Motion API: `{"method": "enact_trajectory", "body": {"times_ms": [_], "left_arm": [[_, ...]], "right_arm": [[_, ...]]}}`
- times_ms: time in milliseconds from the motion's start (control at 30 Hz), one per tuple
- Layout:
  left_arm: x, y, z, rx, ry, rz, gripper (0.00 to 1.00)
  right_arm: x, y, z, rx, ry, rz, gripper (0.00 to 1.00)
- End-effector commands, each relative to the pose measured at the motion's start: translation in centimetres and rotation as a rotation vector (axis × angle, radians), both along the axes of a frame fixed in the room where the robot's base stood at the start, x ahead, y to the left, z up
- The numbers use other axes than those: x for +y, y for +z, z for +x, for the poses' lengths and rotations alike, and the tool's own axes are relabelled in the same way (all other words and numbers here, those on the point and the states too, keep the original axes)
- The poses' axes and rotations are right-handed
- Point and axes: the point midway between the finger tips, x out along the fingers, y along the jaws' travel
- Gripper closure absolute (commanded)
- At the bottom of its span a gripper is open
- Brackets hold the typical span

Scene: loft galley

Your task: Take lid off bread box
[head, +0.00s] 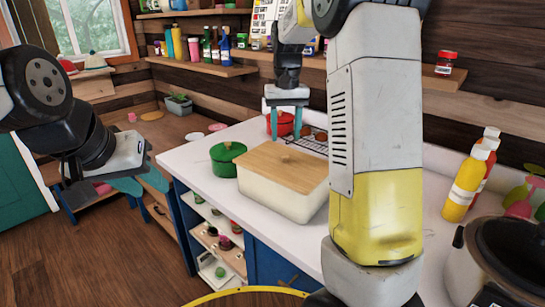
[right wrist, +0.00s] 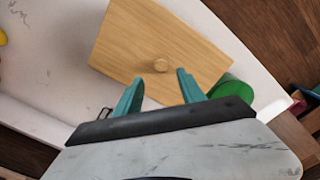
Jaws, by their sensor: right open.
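The bread box (head: 272,198) is a cream box on the white counter, with a flat wooden lid (head: 265,163) resting on top. A small round knob (head: 285,158) sits in the middle of the lid. My right gripper (head: 286,130) is open and empty above the lid, pointing down. In the right wrist view the lid (right wrist: 140,35) fills the middle, and its knob (right wrist: 161,65) appears just beyond the gap between the fingertips. My left gripper (head: 141,186) is open and empty at the left, off the counter and well away from the box.
A green pot (head: 227,160) stands close left of the box. A red pot (head: 282,124) and a wire rack (head: 312,141) are behind it. Yellow (head: 465,185) and red bottles and a large dark-lidded pot (head: 505,250) stand at right. Open shelves (head: 213,240) are below the counter.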

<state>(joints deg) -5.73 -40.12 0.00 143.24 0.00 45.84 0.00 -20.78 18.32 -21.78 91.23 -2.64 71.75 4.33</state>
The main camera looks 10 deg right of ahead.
Motion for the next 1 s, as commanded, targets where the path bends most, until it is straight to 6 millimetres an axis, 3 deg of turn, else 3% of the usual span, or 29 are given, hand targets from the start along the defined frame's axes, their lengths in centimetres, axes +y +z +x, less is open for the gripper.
{"method": "enact_trajectory", "body": {"times_ms": [400, 667, 700, 933, 1000], "left_arm": [[0.0, 0.0, 0.0, 0.0, 0.0, 0.0, 0.64], [0.0, 0.0, 0.0, 0.0, 0.0, 0.0, 0.64], [0.0, 0.0, 0.0, 0.0, 0.0, 0.0, 0.64], [0.0, 0.0, 0.0, 0.0, 0.0, 0.0, 0.64], [0.0, 0.0, 0.0, 0.0, 0.0, 0.0, 0.64]], "right_arm": [[0.3, -5.4, -0.3, 0.0, 0.001, 0.0, 0.53], [0.3, -5.9, -0.3, -0.002, 0.0, 0.001, 0.53], [0.3, -5.9, -0.3, -0.002, 0.0, 0.001, 0.55], [0.3, -5.9, -0.3, -0.002, 0.0, 0.001, 1.0], [0.3, -5.9, -0.3, -0.002, 0.0, 0.001, 1.0]]}}
